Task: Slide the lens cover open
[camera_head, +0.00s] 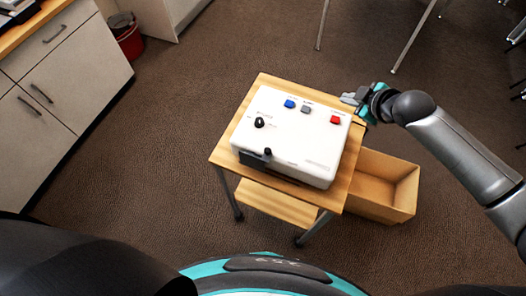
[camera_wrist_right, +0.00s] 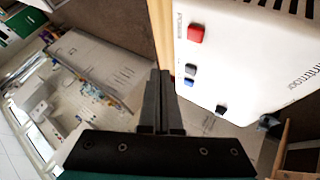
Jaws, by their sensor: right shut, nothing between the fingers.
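A white projector-like box (camera_head: 290,135) sits on a small wooden cart. At its front edge, left of centre, is a dark panel (camera_head: 252,158) with a small black nub (camera_head: 267,152) at its right end; this looks like the lens cover, but how far it is open I cannot tell. My right gripper (camera_head: 349,98) is beside the box's far right corner, apart from the nub. In the right wrist view its fingers (camera_wrist_right: 160,88) are together and empty, with the box (camera_wrist_right: 245,50) to their right. My left gripper is not in view.
The box top has a blue button (camera_head: 289,104), a grey button (camera_head: 306,110), a red button (camera_head: 335,119) and a black knob (camera_head: 259,122). The wooden cart top (camera_head: 224,151) leaves a narrow rim. An open wooden crate (camera_head: 399,190) is right of the cart. Cabinets (camera_head: 70,75) stand left.

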